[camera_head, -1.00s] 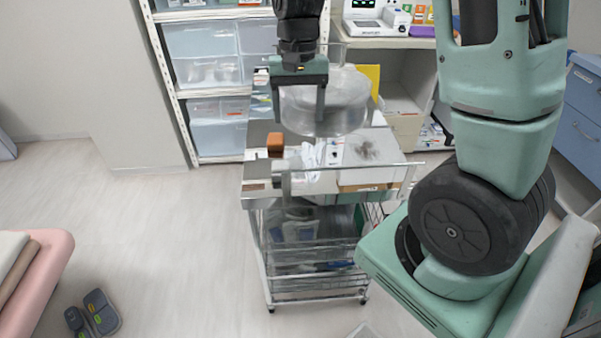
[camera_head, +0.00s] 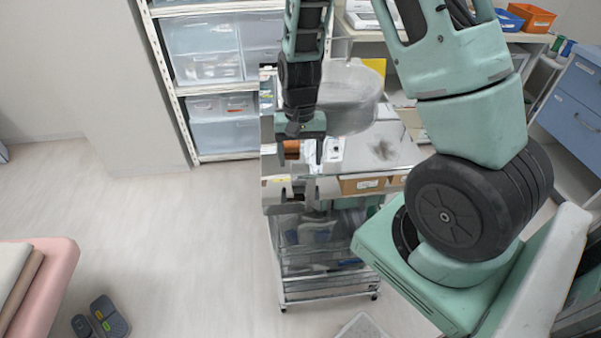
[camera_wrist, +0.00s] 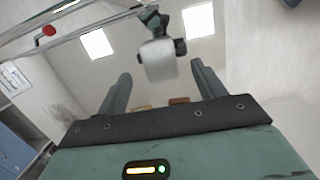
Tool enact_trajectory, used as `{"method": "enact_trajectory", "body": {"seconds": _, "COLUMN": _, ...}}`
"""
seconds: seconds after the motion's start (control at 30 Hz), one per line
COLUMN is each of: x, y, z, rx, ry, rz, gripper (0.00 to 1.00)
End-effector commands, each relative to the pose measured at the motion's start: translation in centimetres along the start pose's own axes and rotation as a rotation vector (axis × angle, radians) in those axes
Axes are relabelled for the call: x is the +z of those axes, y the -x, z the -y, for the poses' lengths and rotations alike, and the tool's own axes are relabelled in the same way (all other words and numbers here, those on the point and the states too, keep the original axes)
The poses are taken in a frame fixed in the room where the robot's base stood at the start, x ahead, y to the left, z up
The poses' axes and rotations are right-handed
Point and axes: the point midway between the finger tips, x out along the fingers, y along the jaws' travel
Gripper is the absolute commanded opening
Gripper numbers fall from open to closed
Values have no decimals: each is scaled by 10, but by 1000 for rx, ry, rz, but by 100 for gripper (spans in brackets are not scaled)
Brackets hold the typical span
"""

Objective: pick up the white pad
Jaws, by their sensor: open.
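A white, block-like patch, seemingly the white pad (camera_wrist: 158,60), shows beyond and between my fingertips in the wrist view. Dark arm-like shapes beside it look like a reflection in the shiny steel top, so I cannot be sure of it. My gripper (camera_head: 300,160) is open and points down over the left part of the steel cart's top (camera_head: 410,152); it also shows in the wrist view (camera_wrist: 162,84). Nothing is seen between its fingers. In the head view my gripper and arm hide most of the spot where white crumpled material lay.
A brown block (camera_head: 291,147) stands right behind my fingers. A clear round container (camera_head: 352,115) is close to the right of my wrist. A white device (camera_head: 333,152) and a cardboard box (camera_head: 362,185) are on the cart. Shelves with clear bins (camera_head: 205,55) stand behind.

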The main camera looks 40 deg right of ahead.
Motion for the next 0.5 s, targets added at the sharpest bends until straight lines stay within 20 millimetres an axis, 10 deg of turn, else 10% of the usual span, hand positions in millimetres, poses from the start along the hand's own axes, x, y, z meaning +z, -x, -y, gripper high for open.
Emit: {"method": "enact_trajectory", "body": {"seconds": 0.5, "x": 0, "y": -33, "z": 0, "rx": 0, "ry": 1, "rz": 1, "gripper": 69}}
